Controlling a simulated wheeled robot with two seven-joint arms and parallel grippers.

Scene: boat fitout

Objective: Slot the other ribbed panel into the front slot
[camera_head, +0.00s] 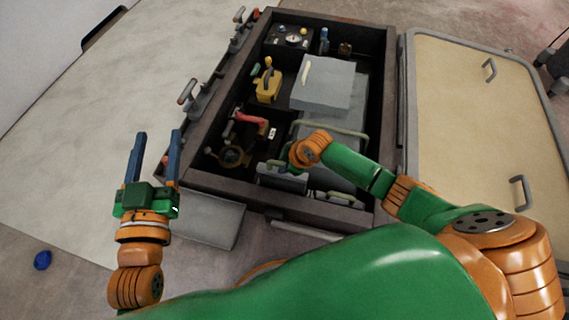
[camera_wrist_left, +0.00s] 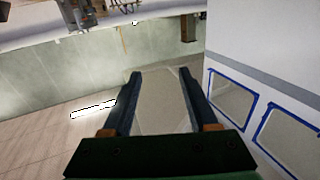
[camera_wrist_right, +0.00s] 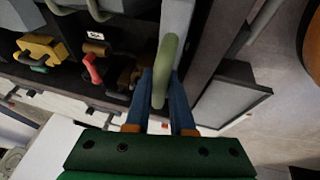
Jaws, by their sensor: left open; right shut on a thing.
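My right gripper (camera_wrist_right: 162,74) is shut on a pale green curved handle (camera_wrist_right: 168,48) in the right wrist view. In the head view this gripper (camera_head: 281,166) is at the near end of the dark open box (camera_head: 220,183), its fingers mostly hidden. A grey panel piece (camera_head: 283,183) shows just below it; I cannot make out ribs or tell whether it sits in a slot. A grey block (camera_head: 325,88) with a pale handle stands farther back in the box. My left gripper (camera_head: 157,137) is open and empty, left of the box; it also shows in the left wrist view (camera_wrist_left: 161,74).
The box also holds a yellow part (camera_head: 267,86), a red handle (camera_head: 250,118) and a gauge panel (camera_head: 290,38). A beige lid (camera_head: 465,120) lies open at the right. The pale surface (camera_head: 110,120) at the left is clear.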

